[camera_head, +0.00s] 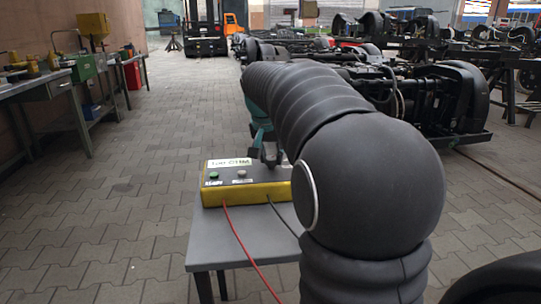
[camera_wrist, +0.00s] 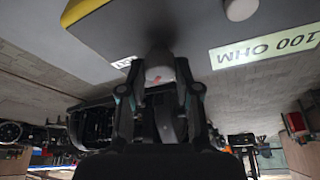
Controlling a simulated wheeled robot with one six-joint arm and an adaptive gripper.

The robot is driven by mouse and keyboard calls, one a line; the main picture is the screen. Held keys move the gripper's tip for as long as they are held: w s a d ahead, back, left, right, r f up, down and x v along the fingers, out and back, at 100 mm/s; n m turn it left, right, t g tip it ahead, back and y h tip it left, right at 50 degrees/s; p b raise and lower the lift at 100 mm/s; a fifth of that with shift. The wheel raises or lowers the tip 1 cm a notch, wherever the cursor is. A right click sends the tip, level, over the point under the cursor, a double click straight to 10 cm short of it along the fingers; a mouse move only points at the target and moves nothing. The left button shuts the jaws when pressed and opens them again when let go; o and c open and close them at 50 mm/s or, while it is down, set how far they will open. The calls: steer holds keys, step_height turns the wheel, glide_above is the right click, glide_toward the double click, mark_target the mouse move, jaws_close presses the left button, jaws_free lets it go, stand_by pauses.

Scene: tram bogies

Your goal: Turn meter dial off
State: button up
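The meter is a yellow box (camera_head: 255,193) with a grey top face, lying on a small grey table. A label and two buttons, green (camera_head: 214,175) and pale (camera_head: 241,174), sit on its left part. In the wrist view the meter's grey face (camera_wrist: 215,25) shows upside down, with a "100 OHM" label (camera_wrist: 265,48). In the head view my gripper (camera_head: 269,153) is partly hidden by my arm.
The small table (camera_head: 245,240) has bare room in front of the meter. A red cable (camera_head: 235,235) and a dark cable hang over its front. Workbenches (camera_head: 45,85) line the left wall. Bogies (camera_head: 440,100) stand behind on the right. The paved floor at left is clear.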

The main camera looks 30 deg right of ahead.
jaws_close()
steer(key=n+y+p, duration=0.1)
steer(key=n, duration=0.2)
steer(key=shift+d+r+n+t+p, duration=0.1)
steer(key=shift+r+n+t+p, duration=0.05)
steer(key=shift+n+t+p, duration=0.2)
steer(key=n+y+p, duration=0.1)
steer(key=n, duration=0.1)
steer(key=n+y, duration=0.1)
steer(key=n, duration=0.2)
steer(key=shift+d+t+p, duration=0.1)
steer(key=shift+t+p, duration=0.15)
steer(key=shift+p, duration=0.1)
steer(key=shift+n, duration=0.25)
steer(key=o, duration=0.8)
jaws_free()
